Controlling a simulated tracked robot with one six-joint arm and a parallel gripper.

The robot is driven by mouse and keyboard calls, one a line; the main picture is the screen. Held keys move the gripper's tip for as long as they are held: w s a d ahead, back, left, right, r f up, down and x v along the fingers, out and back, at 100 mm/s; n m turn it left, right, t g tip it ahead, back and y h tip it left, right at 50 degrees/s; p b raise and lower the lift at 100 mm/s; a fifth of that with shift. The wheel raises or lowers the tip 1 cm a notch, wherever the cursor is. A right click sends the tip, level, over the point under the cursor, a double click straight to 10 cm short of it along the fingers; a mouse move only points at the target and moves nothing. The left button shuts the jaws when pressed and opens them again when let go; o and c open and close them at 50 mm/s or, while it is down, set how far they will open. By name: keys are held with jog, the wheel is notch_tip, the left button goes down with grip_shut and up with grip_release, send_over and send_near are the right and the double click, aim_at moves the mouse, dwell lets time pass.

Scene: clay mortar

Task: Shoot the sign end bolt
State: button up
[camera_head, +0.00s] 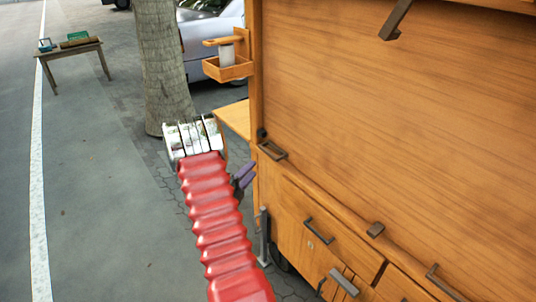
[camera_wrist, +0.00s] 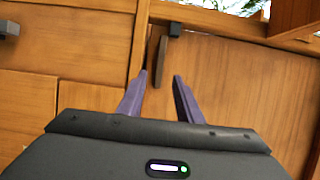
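My gripper (camera_head: 243,175) shows purple fingers beside the left edge of the wooden stall, partly hidden by my red arm. In the wrist view my gripper (camera_wrist: 160,80) is open, with a gap between its fingertips and nothing held. A thin dark upright bar (camera_wrist: 161,62) is ahead, just above the gap, next to a wooden post. A small black block (camera_wrist: 176,29) sits above it on a rail. In the head view a dark bracket-like fitting (camera_head: 271,150) is at the stall's left corner. I cannot tell which fitting is the sign end bolt.
The wooden stall (camera_head: 400,100) fills the right side, with drawers and dark handles (camera_head: 320,231) below. A small wooden box (camera_head: 228,70) hangs on its left side. A tree trunk (camera_head: 163,60) and a table (camera_head: 72,52) stand behind. Pavement at left is clear.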

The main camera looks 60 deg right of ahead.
aim_at(267, 154)
jog(key=d, duration=0.9)
jog(key=s+d, duration=0.1)
jog(key=d, duration=0.3)
jog(key=shift+d, duration=0.4)
jog(key=shift+c, duration=0.3)
grip_shut()
jog(key=shift+f, duration=0.1)
